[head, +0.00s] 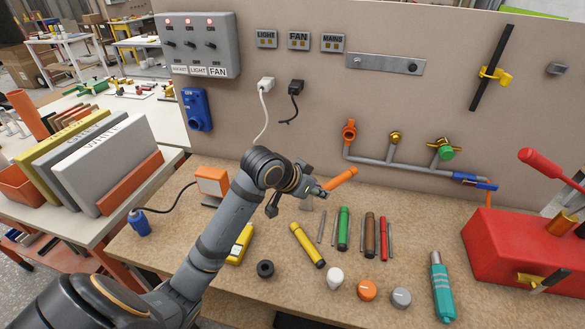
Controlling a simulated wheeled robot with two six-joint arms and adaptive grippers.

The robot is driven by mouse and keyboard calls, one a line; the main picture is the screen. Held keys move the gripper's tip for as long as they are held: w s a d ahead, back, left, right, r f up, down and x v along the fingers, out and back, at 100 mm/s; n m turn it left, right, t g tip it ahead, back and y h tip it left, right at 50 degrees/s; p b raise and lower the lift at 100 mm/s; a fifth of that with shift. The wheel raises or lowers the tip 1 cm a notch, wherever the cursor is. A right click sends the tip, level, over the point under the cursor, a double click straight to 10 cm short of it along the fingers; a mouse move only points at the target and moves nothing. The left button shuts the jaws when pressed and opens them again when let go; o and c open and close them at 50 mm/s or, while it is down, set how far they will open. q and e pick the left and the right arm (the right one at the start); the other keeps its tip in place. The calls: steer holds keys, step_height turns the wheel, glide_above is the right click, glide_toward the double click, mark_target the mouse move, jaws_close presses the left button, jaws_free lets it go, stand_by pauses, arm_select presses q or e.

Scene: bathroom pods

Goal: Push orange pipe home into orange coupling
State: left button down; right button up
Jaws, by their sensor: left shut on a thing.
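My left gripper (319,190) is shut on the orange pipe (342,179), holding it above the workbench. The pipe is tilted, its free end pointing up and right toward the back panel. The orange coupling (349,133) is on the panel, at the left end of the grey pipe run, above the pipe's free end in the picture. A gap shows between pipe and coupling. The pipe's other end is hidden by the gripper. My right gripper is not in view.
Yellow (307,245), green (343,229) and brown (369,235) rods lie on the bench below the gripper. An orange box (212,181) stands left of my arm. A red machine (520,255) with a lever stands at right. Brass (395,138) and green (445,152) fittings sit right of the coupling.

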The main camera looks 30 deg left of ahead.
arm_select(q)
steer(key=s+d+r+n+t+h+p, duration=0.2)
steer(key=d+r+n+t+h+p, duration=0.25)
steer(key=n+p, duration=0.95)
steer(key=w+a+r+m+y+p, duration=0.1)
steer(key=w+y, duration=0.1)
steer(key=w, duration=0.4)
steer(key=shift+r+m, duration=0.25)
steer(key=shift+m, duration=0.05)
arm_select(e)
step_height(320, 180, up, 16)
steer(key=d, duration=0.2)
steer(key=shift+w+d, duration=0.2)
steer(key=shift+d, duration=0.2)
arm_select(q)
steer(key=shift+w+a, duration=0.1)
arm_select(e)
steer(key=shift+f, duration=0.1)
arm_select(q)
steer(key=shift+p, duration=0.35)
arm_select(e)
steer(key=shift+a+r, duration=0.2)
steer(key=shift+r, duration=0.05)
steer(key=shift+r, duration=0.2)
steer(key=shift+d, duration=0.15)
